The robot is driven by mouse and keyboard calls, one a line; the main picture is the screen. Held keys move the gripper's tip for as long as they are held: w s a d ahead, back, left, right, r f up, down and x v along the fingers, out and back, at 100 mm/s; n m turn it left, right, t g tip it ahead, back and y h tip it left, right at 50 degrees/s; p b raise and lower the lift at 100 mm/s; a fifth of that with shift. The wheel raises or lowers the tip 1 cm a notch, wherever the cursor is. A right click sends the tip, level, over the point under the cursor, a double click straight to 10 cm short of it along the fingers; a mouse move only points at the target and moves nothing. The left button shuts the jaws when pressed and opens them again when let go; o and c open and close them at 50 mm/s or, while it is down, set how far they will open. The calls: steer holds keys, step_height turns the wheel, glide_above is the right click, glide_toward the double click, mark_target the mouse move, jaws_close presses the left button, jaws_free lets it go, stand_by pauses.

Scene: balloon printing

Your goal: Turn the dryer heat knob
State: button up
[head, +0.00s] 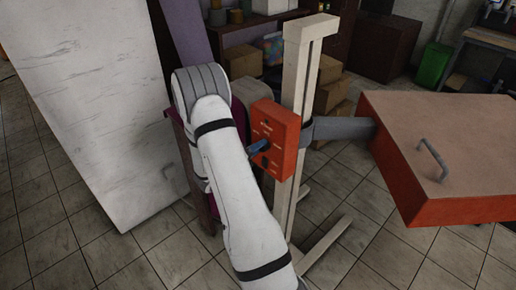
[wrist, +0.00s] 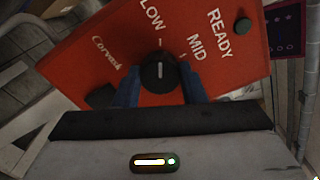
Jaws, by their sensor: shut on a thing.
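The dryer's red control box (head: 275,140) is fixed to the cream post in the head view. In the wrist view its panel (wrist: 90,60) shows the words LOW, MID and READY. The black round heat knob (wrist: 159,72) sits between my gripper's blue fingers (wrist: 158,84), which are shut on it from both sides. The knob's pale pointer line points up in the picture, toward the tick below LOW. In the head view my gripper (head: 259,147) meets the front of the box, and the knob is hard to make out there.
A grey arm joins the post (head: 300,90) to a large orange-sided dryer head (head: 440,150) with a handle at right. A tall white panel (head: 90,90) stands at left. Cardboard boxes (head: 333,97) and shelves are behind. Tiled floor is open at lower left.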

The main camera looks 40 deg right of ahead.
steer(key=o, duration=1)
steer(key=a+b, duration=0.2)
steer(key=a, duration=0.5)
steer(key=shift+s+a, duration=0.25)
steer(key=shift+a, duration=0.15)
